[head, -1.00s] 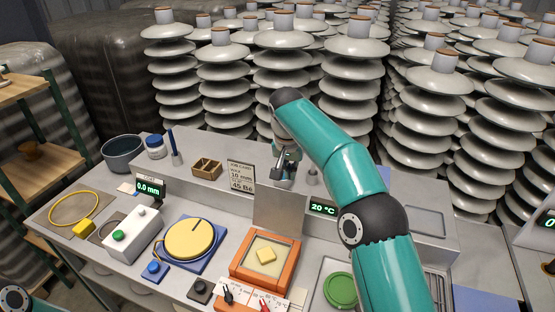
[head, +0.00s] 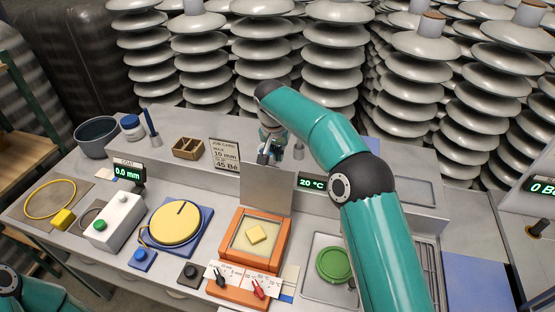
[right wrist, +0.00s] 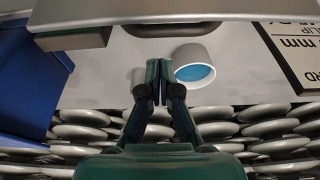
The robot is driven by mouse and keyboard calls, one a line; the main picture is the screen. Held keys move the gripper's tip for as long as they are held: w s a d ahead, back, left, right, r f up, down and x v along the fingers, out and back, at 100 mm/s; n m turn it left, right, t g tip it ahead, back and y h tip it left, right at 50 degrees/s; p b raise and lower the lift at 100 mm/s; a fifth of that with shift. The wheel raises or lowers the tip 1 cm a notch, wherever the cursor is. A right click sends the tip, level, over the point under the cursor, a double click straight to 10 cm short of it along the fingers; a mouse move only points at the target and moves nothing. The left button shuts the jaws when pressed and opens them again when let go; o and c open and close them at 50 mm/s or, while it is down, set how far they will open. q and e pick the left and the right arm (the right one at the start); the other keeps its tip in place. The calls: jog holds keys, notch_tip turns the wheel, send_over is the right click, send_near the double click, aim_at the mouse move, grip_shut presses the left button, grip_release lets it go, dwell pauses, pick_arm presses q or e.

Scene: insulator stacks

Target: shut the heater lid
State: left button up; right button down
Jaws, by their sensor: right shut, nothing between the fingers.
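The heater (head: 238,262) is an orange box with a yellow block (head: 256,234) in its pale well. Its grey lid (head: 266,190) stands upright at the back edge, so the heater is open. My right gripper (head: 265,158) is at the lid's top edge, above and behind it; the head view does not show whether they touch. In the right wrist view the fingers (right wrist: 158,82) are shut together with nothing between them, close to a grey slab (right wrist: 200,10) across the top. My left gripper is out of view; only part of my left arm shows at the bottom left.
A 20 °C display (head: 312,183) stands right of the lid and a job card (head: 224,155) left of it. A green disc (head: 334,265) lies in a tray to the right. A yellow round plate (head: 176,223) is left of the heater.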

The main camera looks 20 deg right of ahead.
aim_at(268, 185)
jog(key=shift+s+a+r, duration=0.1)
jog(key=shift+s+a, duration=0.3)
jog(key=shift+s, duration=0.25)
jog(key=shift+s+a, duration=0.4)
jog(key=shift+s, duration=0.25)
